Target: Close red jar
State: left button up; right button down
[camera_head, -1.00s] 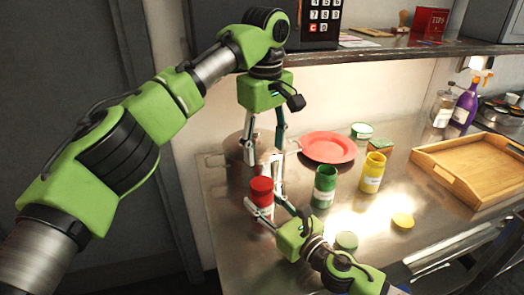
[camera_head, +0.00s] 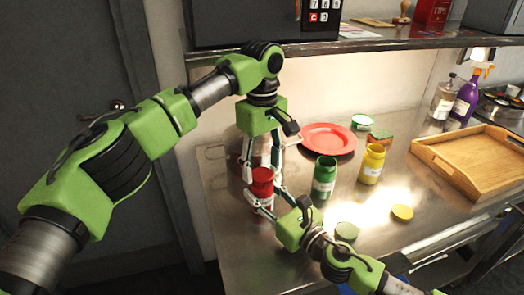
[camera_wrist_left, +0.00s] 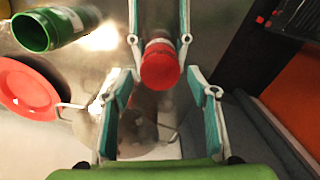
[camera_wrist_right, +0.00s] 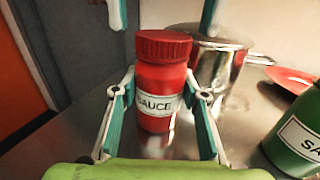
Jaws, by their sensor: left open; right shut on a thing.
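The red jar (camera_head: 264,203) with a "SAUCE" label stands upright near the counter's left front; its label shows in the right wrist view (camera_wrist_right: 157,105). A red lid (camera_wrist_right: 164,45) sits on top of it; I cannot tell whether it is tight. My right gripper (camera_wrist_right: 157,90) is shut on the jar's body, one finger on each side. My left gripper (camera_wrist_left: 160,85) points down from above, open and empty, its fingers apart on either side of the lid. In the head view the fingers partly hide the jar.
A metal pot (camera_wrist_right: 220,70) stands just behind the jar. A red plate (camera_head: 328,138), open green jar (camera_head: 324,178) and open yellow jar (camera_head: 372,165) stand to the right. A yellow lid (camera_head: 402,212) and green lid (camera_head: 346,231) lie in front. A wooden tray (camera_head: 470,165) is farther right.

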pick_arm(q)
jog(key=shift+f, duration=0.8)
jog(key=c, duration=1.1)
jog(key=m, duration=0.6)
jog(key=shift+m, duration=0.4)
jog(key=shift+c, duration=0.2)
jog(key=m, duration=0.6)
jog(key=shift+m, duration=0.4)
jog(key=m, duration=0.6)
jog(key=shift+m, duration=0.4)
jog(key=m, duration=0.3)
jog(key=shift+m, duration=0.3)
jog(key=m, duration=0.5)
jog(key=o, duration=1.2)
